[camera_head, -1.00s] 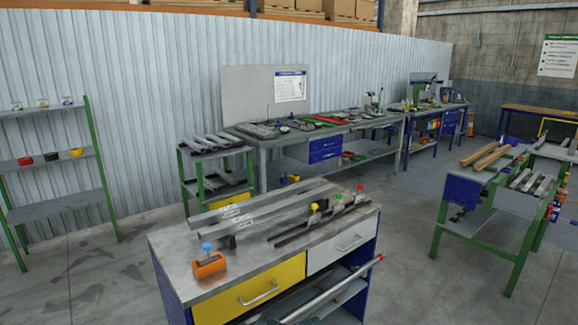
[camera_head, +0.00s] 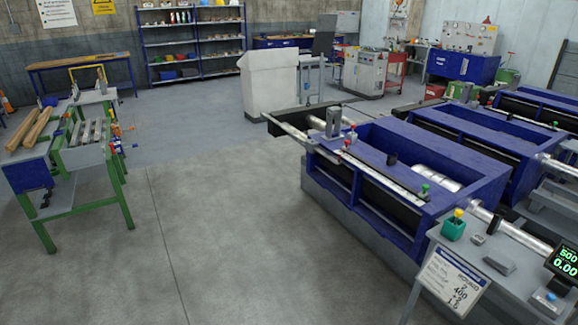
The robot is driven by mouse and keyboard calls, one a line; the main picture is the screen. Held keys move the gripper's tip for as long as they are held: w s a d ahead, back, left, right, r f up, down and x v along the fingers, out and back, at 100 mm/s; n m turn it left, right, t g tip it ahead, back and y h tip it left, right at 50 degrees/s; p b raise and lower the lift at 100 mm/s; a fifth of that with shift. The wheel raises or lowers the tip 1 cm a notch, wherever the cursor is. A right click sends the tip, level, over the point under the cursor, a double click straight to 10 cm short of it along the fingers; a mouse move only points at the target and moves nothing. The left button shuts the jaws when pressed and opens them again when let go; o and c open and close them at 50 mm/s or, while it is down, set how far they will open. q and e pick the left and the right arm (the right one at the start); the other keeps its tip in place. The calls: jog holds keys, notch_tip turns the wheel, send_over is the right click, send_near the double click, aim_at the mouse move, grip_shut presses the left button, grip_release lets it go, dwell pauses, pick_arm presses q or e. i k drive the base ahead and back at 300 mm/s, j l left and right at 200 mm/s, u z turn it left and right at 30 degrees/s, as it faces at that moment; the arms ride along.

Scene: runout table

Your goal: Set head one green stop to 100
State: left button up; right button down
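A blue runout table frame (camera_head: 440,146) stands right of centre, with a pale rail (camera_head: 385,172) along its near side. A small green knob (camera_head: 424,188) sits at the rail's near right end. Toward its far left end are a red knob (camera_head: 346,145) and another small green knob (camera_head: 353,136). I cannot tell which one belongs to head one, and any scale marks are too small to read. A dark display (camera_head: 566,262) at the lower right edge reads 500 and 0.00. Neither of my grippers is in view.
A grey stand (camera_head: 500,262) at lower right bears a printed sign (camera_head: 452,283), a green cup (camera_head: 453,230) with a yellow-topped item, and a blue button (camera_head: 551,297). Similar blue frames stand behind. A green-legged bench (camera_head: 85,155) is at left. Open floor (camera_head: 220,230) lies between.

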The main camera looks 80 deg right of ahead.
aim_at(424, 194)
jog(key=z, duration=3.3)
